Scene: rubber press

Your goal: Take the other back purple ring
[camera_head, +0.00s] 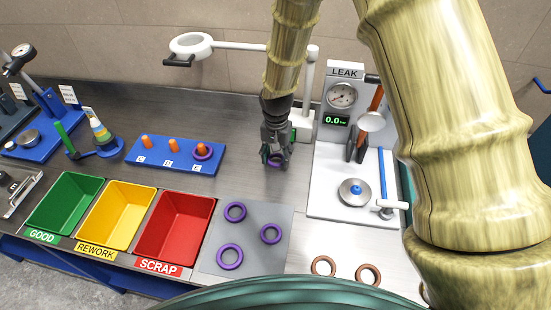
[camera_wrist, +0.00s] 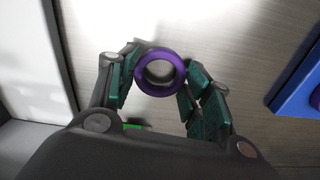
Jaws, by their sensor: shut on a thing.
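My gripper (camera_head: 274,155) is shut on a purple ring (camera_wrist: 160,72), which sits between its fingertips. In the head view the held ring (camera_head: 275,162) shows only in part below the fingers, over the steel bench. Three more purple rings lie flat on the grey mat: one at the back left (camera_head: 235,212), one at the right (camera_head: 270,233) and one at the front (camera_head: 230,258). Another purple ring (camera_head: 202,153) is around the orange peg at the right end of the blue peg board (camera_head: 178,168).
Green (camera_head: 63,205), yellow (camera_head: 115,215) and red (camera_head: 174,225) bins stand left of the mat. The leak tester (camera_head: 345,100) with its white base is right of my gripper. Two brown rings (camera_head: 323,265) lie at the front. A magnifier lamp (camera_head: 192,43) stands behind.

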